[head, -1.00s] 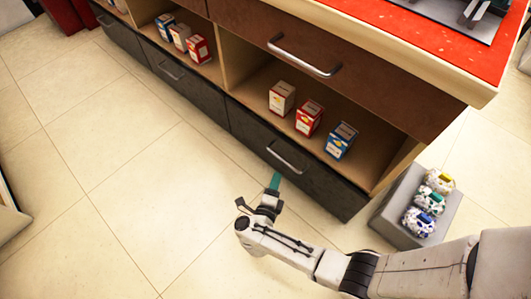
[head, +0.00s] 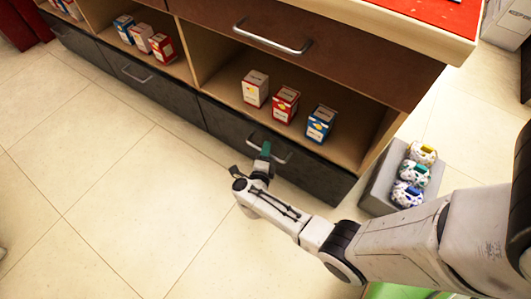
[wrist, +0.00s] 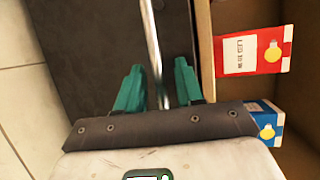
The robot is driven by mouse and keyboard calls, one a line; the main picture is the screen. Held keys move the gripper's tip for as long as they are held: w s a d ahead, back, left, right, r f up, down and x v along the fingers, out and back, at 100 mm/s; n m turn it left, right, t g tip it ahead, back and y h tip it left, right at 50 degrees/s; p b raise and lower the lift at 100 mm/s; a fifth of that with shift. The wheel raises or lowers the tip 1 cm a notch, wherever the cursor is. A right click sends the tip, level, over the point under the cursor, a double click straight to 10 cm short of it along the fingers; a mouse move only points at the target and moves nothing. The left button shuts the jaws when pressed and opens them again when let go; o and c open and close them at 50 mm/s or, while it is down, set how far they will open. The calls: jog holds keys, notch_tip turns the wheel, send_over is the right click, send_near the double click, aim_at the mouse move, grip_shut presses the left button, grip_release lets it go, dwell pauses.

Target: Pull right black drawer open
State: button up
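The right black drawer (head: 318,181) is the bottom front at the right of the cabinet, and it looks closed. Its silver bar handle (head: 283,158) runs along its upper part. My gripper (head: 264,152) is at the left part of this handle. In the wrist view the two green fingers of my gripper (wrist: 158,88) are apart, with the handle bar (wrist: 153,45) passing between them. A gap shows on both sides of the bar. The dark drawer face (wrist: 95,50) fills the area behind the left finger.
Above the drawer an open shelf holds white, red and blue boxes (head: 285,103). A grey box with several colourful items (head: 378,187) stands on the floor at the cabinet's right end. Another black drawer (head: 150,80) is to the left. The tiled floor (head: 110,190) in front is clear.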

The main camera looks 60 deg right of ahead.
jog(key=shift+c, duration=0.4)
grip_shut()
